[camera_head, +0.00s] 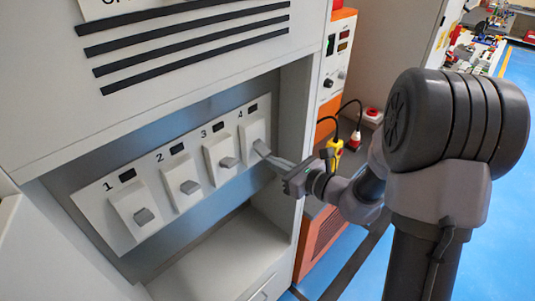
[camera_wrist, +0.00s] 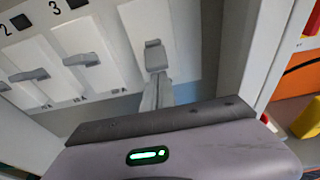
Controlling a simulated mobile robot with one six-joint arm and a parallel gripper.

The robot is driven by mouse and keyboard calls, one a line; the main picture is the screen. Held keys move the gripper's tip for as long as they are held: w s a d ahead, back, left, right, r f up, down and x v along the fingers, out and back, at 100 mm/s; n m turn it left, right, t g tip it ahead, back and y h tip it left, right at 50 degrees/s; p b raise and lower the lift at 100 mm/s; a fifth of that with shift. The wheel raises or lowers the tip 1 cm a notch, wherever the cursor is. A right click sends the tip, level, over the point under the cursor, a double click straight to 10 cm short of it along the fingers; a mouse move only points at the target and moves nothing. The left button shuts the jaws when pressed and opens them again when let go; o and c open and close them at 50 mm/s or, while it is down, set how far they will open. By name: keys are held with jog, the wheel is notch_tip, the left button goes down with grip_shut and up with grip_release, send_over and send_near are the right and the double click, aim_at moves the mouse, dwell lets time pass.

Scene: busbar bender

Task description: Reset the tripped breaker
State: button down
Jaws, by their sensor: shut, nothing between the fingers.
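The breaker panel (camera_head: 95,205) is a pale strip set in a cabinet recess, with breakers numbered 1 to 4. Each has a white plate, a dark window above it and a grey lever. Levers 1 (camera_head: 144,216), 2 (camera_head: 190,187) and 3 (camera_head: 229,162) stick out from their plates. My gripper (camera_head: 270,158) is shut and empty, with its fingertips at lever 4 (camera_head: 261,147). In the wrist view, lever 4 (camera_wrist: 154,56) is just beyond the fingertips (camera_wrist: 156,80). I cannot tell whether they touch, or which breaker is tripped.
The recess's right side wall (camera_head: 291,120) is close beside my gripper. A shelf surface (camera_head: 205,262) lies below the panel. To the right are an orange-and-grey unit (camera_head: 338,60), a yellow plug (camera_head: 335,148) with black cables, and a red-and-white object (camera_head: 372,116).

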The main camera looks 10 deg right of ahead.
aim_at(259, 145)
jog(key=shift+r+p, duration=1.45)
jog(key=shift+r, duration=0.7)
jog(key=shift+s+f+b, duration=0.1)
jog(key=shift+f+b, duration=0.8)
jog(key=f+v, duration=0.2)
jog(key=v, duration=0.6)
jog(key=s+a+f+n+g+b, duration=0.2)
jog(key=s+a+n+g+b, duration=0.55)
jog(key=s+a+n, duration=0.55)
jog(key=s+d+f+n+h+b, duration=0.1)
jog(key=s+d+n+h+b, duration=0.2)
jog(key=s+d+n+h, duration=0.3)
jog(key=s+n+h, duration=0.1)
jog(key=s+n, duration=0.2)
jog(key=n, duration=0.2)
jog(key=shift+d+f+t+b, duration=0.35)
jog(key=shift+d, duration=0.05)
